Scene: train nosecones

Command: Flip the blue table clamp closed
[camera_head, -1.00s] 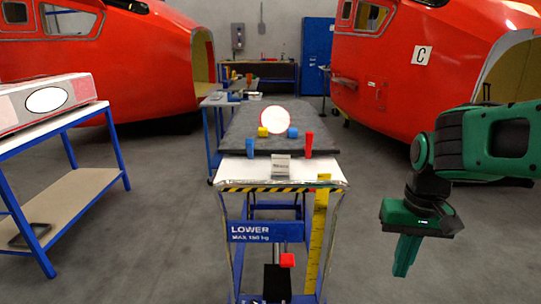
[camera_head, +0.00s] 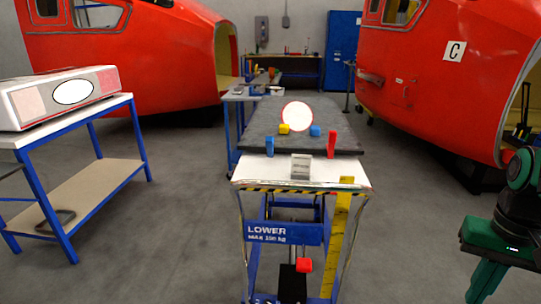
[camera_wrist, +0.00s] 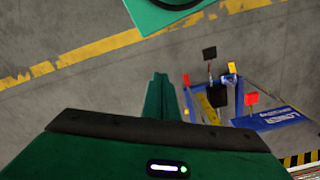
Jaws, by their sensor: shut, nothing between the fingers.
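A red clamp (camera_head: 331,144) stands upright at the right front edge. My gripper (camera_head: 482,290) is at the lower right of the head view, well to the right of the table and apart from it. Its green fingers also show in the wrist view (camera_wrist: 160,95), shut and with nothing between them. The wrist view shows the floor and the lift table's lower part, not the clamps.
A round white disc with a red rim (camera_head: 297,116), a yellow block (camera_head: 284,128) and a blue block (camera_head: 315,131) are on the tabletop. A blue-framed bench (camera_head: 75,122) stands left. Red nosecones (camera_head: 430,70) stand behind. Grey floor is clear between bench and lift table.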

